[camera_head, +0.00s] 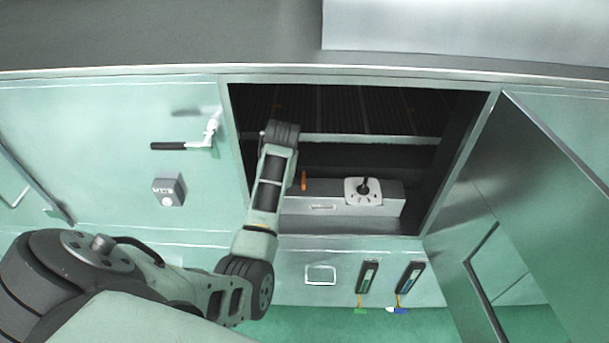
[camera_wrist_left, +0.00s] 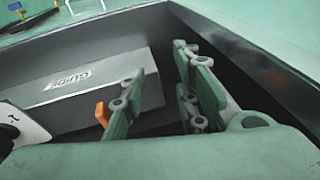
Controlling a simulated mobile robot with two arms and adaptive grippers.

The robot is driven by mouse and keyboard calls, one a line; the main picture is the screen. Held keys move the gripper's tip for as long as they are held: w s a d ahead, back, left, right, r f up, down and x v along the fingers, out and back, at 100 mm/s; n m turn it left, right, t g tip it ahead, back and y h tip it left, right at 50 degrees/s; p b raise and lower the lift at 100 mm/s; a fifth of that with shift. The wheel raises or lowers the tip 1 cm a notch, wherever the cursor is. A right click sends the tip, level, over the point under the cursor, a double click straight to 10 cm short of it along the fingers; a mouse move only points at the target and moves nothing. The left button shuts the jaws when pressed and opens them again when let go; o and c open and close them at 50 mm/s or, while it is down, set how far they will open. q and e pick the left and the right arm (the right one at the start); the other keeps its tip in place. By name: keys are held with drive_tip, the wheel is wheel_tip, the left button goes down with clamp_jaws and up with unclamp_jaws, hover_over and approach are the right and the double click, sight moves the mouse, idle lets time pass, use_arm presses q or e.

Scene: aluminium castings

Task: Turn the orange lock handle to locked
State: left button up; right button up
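The orange lock handle (camera_head: 303,180) is a small upright piece at the front of a grey box (camera_head: 330,207) inside the open cabinet. In the left wrist view the orange handle (camera_wrist_left: 102,114) shows just outside the left-hand finger, partly hidden by it; I cannot tell whether they touch. My left gripper (camera_wrist_left: 160,68) is open, with a wide gap and nothing between its fingers. The grey box (camera_wrist_left: 85,82) lies beyond the fingers. In the head view my left arm reaches into the cabinet and hides the gripper. My right gripper is not in view.
A white plate with a black knob (camera_head: 363,191) is on the box, right of the handle. The cabinet wall (camera_wrist_left: 250,60) is close to the right-hand finger. A cabinet door (camera_head: 540,200) stands open at the right. A black-handled lever (camera_head: 182,146) is on the left panel.

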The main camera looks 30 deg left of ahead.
sight(304, 177)
use_arm(q)
drive_tip(key=shift+n+h, duration=0.4)
drive_tip(key=shift+h, duration=0.2)
drive_tip(key=w+r, duration=0.2)
drive_tip(key=w, duration=0.1)
drive_tip(key=w+d+r, duration=0.1)
drive_tip(key=w, duration=0.1)
drive_tip(key=shift+w+r, duration=0.15)
drive_tip(key=shift+w, duration=0.1)
drive_tip(key=shift+g+h, duration=0.4)
drive_tip(key=shift+h, duration=0.3)
drive_tip(key=w+d+r, duration=0.1)
drive_tip(key=w, duration=0.1)
drive_tip(key=w+d+r, duration=0.1)
drive_tip(key=w+r, duration=0.1)
drive_tip(key=shift+d+r, duration=0.25)
drive_tip(key=shift+d, duration=0.1)
drive_tip(key=shift+d+r, duration=0.15)
drive_tip(key=shift+d, duration=0.05)
drive_tip(key=shift+f, duration=0.25)
wheel_tip(304, 177, down, 7)
drive_tip(key=shift+f+p, duration=0.1)
drive_tip(key=shift+p, duration=0.95)
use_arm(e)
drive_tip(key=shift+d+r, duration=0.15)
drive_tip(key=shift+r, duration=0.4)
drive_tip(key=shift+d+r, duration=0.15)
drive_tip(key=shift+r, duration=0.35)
